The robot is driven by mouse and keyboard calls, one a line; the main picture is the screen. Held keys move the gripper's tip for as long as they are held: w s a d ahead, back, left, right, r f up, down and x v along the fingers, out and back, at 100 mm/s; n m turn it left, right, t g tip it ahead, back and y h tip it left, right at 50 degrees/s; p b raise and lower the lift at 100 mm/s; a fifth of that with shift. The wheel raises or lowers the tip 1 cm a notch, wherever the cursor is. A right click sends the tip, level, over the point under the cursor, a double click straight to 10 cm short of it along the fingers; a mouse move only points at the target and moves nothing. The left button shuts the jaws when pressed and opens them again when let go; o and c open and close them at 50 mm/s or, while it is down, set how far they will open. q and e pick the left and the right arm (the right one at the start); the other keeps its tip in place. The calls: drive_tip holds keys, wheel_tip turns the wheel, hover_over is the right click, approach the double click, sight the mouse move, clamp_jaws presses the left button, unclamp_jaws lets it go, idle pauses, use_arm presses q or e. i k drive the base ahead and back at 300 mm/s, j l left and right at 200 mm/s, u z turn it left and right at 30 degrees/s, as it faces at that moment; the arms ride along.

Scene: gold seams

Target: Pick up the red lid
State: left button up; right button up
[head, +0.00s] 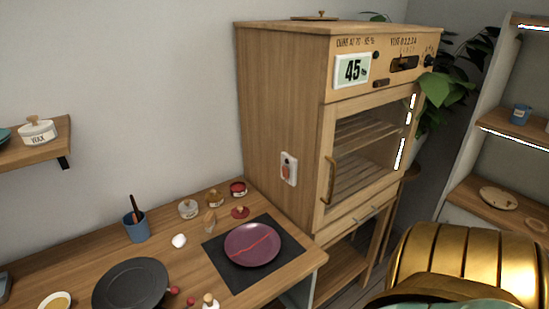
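A small red lid (240,212) with a light knob lies on the wooden worktop, just behind the dark mat. A red jar (238,189) stands close behind it; I cannot tell whether the jar is open. Neither of my grippers is in view. A large gold part, which looks like my own arm, fills the lower right corner, well away from the lid.
A purple plate with a red seam (252,245) lies on the dark mat (228,278). Small jars, a blue cup (136,228) and a black round plate (130,285) stand to the left. A tall wooden cabinet (283,110) rises just right of the jars.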

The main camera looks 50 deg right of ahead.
sight(239, 212)
drive_tip(key=z, duration=1.4)
